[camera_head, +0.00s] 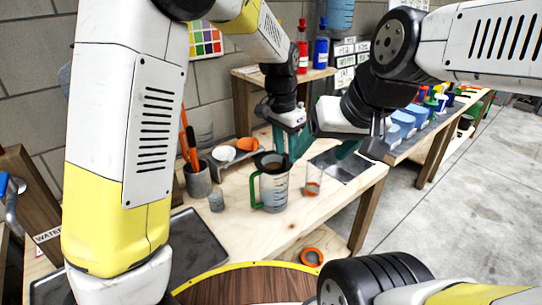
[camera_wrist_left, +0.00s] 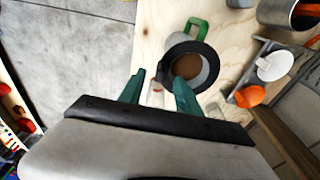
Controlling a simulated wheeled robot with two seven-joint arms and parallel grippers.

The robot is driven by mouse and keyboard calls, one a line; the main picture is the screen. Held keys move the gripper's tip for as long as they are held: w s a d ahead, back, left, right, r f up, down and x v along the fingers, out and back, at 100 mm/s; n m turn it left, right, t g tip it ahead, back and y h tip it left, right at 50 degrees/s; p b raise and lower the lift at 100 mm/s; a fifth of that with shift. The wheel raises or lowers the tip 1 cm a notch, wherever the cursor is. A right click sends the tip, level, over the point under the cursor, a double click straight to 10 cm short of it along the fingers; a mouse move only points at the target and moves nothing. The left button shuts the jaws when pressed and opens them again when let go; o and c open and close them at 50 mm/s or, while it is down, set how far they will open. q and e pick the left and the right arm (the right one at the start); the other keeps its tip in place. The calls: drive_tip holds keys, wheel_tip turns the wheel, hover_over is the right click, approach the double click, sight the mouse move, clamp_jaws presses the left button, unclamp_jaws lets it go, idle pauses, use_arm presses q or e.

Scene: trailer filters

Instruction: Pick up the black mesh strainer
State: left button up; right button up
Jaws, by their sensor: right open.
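The black mesh strainer (camera_head: 270,160) sits on the mouth of a clear measuring pitcher (camera_head: 273,190) with a green handle, on the wooden table. In the left wrist view the strainer (camera_wrist_left: 203,53) shows as a black ring with a brownish middle, over the pitcher with its green handle (camera_wrist_left: 197,27). My left gripper (camera_head: 291,143) has green fingers spread apart, just behind the strainer in the head view. In the left wrist view my left gripper (camera_wrist_left: 160,88) is empty, and its right fingertip overlaps the ring's edge; contact is unclear. My right gripper (camera_head: 350,152) is open, to the right, partly hidden by its wrist.
A clear cup with reddish contents (camera_head: 313,180) stands right of the pitcher, a small glass (camera_head: 216,202) to its left. A dark tray (camera_head: 190,250) lies at front left.

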sight(287, 157)
use_arm(q)
drive_tip(key=f, duration=0.4)
drive_tip(key=shift+w+d+f, duration=0.15)
drive_tip(key=shift+d, duration=0.05)
clamp_jaws()
idle(1.2)
